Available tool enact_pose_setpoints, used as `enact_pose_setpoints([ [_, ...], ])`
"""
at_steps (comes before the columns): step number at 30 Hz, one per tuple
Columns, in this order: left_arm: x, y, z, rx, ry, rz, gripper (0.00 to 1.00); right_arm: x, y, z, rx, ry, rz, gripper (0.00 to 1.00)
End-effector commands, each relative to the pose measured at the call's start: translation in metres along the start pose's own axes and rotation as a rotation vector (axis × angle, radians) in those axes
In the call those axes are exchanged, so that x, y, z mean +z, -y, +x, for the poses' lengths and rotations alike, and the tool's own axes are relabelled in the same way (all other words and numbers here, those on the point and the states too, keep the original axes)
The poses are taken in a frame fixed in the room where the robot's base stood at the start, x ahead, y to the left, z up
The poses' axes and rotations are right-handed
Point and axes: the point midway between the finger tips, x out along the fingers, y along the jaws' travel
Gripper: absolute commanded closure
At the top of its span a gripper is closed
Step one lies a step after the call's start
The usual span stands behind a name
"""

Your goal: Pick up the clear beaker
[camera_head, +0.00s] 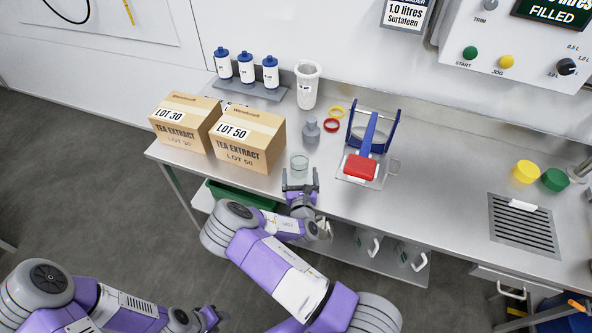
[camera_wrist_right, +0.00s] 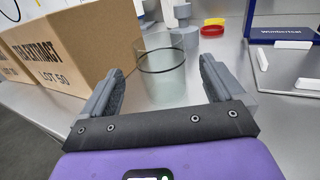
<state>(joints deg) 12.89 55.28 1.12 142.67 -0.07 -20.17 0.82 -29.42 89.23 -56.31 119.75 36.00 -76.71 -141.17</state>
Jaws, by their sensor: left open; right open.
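The clear beaker (camera_head: 299,162) stands upright on the steel bench, in front of a grey weight-like object and to the right of the LOT 50 box. In the right wrist view the beaker (camera_wrist_right: 162,72) stands just beyond and between the fingers. My right gripper (camera_head: 300,180) is open and empty at the bench's front edge, its fingertips pointing at the beaker. The fingers also show in the right wrist view (camera_wrist_right: 160,82). No contact with the beaker is visible. My left gripper (camera_head: 213,318) is low at the bottom of the head view, away from the bench, and open.
The LOT 50 box (camera_head: 249,137) is close on the beaker's left, with the LOT 30 box (camera_head: 185,124) beside it. The grey object (camera_head: 312,131) stands behind the beaker.

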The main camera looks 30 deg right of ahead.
Motion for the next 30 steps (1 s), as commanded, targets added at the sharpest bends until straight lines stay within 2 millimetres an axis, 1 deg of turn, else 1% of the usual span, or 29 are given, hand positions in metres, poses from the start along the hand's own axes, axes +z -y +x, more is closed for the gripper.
enact_pose_setpoints([
  [1, 0.0, 0.002, 0.005, 0.0, 0.0, 0.0, 0.57, -0.005, 0.0, 0.001, -0.001, 0.001, 0.001, 0.05],
  [8, 0.0, 0.003, 0.008, 0.0, 0.0, 0.0, 0.57, -0.004, 0.001, 0.024, -0.002, 0.002, 0.004, 0.05],
  [18, -0.001, 0.007, 0.018, 0.0, 0.0, 0.0, 0.57, -0.003, 0.001, 0.07, -0.002, 0.001, 0.005, 0.05],
  [21, -0.001, 0.007, 0.018, 0.0, 0.0, 0.0, 0.57, -0.003, 0.0, 0.075, 0.0, 0.0, 0.003, 0.05],
  [27, -0.001, 0.007, 0.018, 0.0, 0.0, 0.0, 0.57, -0.002, 0.001, 0.076, 0.0, 0.0, 0.002, 0.05],
  [28, -0.001, 0.007, 0.018, 0.0, 0.0, 0.0, 0.57, -0.002, 0.001, 0.076, -0.001, 0.0, 0.002, 0.08],
  [30, -0.001, 0.007, 0.018, 0.0, 0.0, 0.0, 0.57, -0.002, 0.001, 0.076, -0.001, 0.0, 0.002, 0.19],
])
